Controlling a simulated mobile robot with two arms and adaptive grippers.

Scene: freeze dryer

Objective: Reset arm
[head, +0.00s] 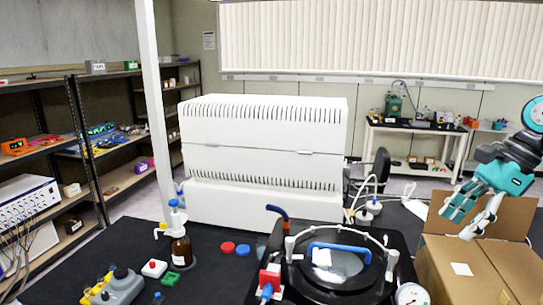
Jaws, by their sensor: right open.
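My right gripper (468,218) hangs in the air at the right, above a cardboard box. Its teal and grey fingers point down and left. They are apart, with nothing between them. The freeze dryer shows as a large white vented housing (262,150) at the middle of the table. A round black chamber top (340,285) with a clear lid and a blue handle (338,250) is in front of it. My left gripper is out of view.
A brown bottle (180,248), red and blue caps, and a grey and yellow device (118,285) are on the black table (225,275). A white post (155,100) rises at the left. Shelves (95,150) line the left wall.

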